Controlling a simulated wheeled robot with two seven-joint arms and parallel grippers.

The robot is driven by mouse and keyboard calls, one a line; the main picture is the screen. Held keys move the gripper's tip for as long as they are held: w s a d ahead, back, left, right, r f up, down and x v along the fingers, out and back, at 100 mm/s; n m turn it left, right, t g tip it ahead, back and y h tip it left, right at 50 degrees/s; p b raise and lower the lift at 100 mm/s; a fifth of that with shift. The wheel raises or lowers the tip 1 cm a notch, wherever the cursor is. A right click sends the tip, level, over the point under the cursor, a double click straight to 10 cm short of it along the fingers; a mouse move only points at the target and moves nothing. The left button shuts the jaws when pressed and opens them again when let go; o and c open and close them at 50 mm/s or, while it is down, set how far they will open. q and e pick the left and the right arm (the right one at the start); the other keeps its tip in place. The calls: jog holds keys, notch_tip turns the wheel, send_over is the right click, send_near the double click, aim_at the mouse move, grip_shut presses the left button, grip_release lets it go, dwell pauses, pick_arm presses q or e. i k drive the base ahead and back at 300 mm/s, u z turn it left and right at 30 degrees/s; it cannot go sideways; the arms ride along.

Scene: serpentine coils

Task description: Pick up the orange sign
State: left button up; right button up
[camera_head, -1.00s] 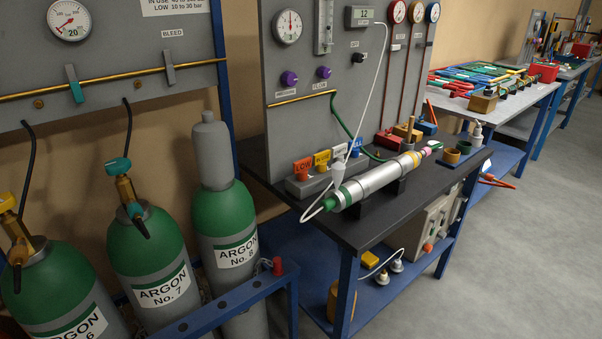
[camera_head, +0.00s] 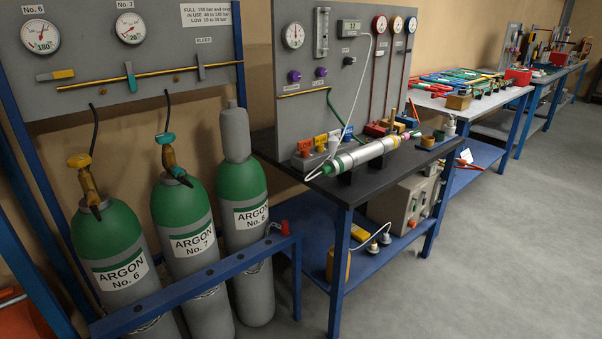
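A small orange sign (camera_head: 304,147) stands upright at the left end of a row of small signs on a grey block (camera_head: 308,160). In the earlier frame its lettering reads LOW; now the text is too small to read. Beside it stand a yellow sign (camera_head: 320,140), a white one (camera_head: 334,138) and a blue one (camera_head: 347,134). The block sits on the black bench top (camera_head: 350,190), behind a silver tube (camera_head: 362,155) with a green end. Neither of my grippers is in view.
Three green and grey argon cylinders (camera_head: 185,235) stand at the left behind a blue rail (camera_head: 200,288). A grey gauge panel (camera_head: 345,60) rises behind the bench. Further benches (camera_head: 480,105) run to the back right. The grey floor (camera_head: 480,260) at right is clear.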

aim_at(303, 145)
jog(key=z, duration=1.05)
jog(key=i, duration=1.15)
jog(key=u, duration=0.4)
